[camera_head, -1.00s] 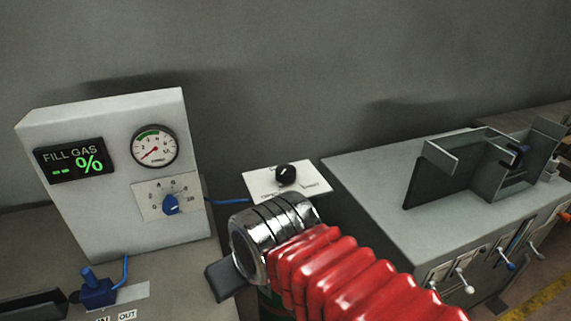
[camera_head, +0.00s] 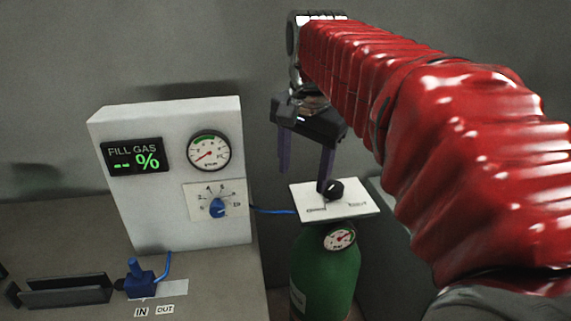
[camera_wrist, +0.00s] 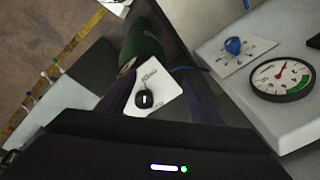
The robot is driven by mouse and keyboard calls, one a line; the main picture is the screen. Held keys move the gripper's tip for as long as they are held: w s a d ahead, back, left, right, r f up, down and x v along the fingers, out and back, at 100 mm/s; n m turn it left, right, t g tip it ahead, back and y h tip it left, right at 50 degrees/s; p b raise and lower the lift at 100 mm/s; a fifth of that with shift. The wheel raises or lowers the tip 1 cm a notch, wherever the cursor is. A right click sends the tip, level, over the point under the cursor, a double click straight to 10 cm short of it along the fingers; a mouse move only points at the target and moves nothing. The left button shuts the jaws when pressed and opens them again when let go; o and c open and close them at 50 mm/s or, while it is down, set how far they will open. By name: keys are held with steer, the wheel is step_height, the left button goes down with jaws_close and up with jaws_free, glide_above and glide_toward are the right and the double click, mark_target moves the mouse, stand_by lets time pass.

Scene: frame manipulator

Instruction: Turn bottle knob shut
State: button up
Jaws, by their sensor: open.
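The bottle knob (camera_head: 334,189) is small and black and sits on a white labelled plate (camera_head: 352,204) on top of the green gas bottle (camera_head: 325,275). My gripper (camera_head: 305,165) points down with its dark purple fingers apart and empty. In the head view its right fingertip overlaps the left edge of the knob; I cannot tell whether they touch. In the wrist view the knob (camera_wrist: 144,101) shows a white mark and lies between the lines of the two fingers, beyond them. The bottle (camera_wrist: 143,45) shows behind the plate there. The small plate lettering is unreadable.
A grey panel box stands left of the bottle, with a "FILL GAS --%" display (camera_head: 135,158), a gauge (camera_head: 209,152) and a blue knob (camera_head: 217,208). A blue hose (camera_head: 272,211) runs from it toward the plate. A blue valve (camera_head: 140,280) is at lower left.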

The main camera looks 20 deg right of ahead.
mark_target(334, 185)
steer(key=w+d+r+m+g, duration=0.1)
steer(key=w+d+r+m, duration=0.1)
steer(key=d, duration=0.4)
steer(key=w+d+r+m+g, duration=0.1)
steer(key=w+d+m, duration=0.2)
steer(key=d+m, duration=0.3)
steer(key=shift+w+r+m+y, duration=0.3)
steer(key=shift+w+r+m, duration=0.1)
steer(key=shift+m, duration=0.1)
steer(key=shift+f, duration=0.1)
step_height(334, 185, down, 14)
steer(key=shift+r, duration=0.2)
steer(key=c, duration=1.1)
steer(key=shift+s+d, duration=0.1)
steer(key=shift+d, duration=0.15)
steer(key=shift+a, duration=0.15)
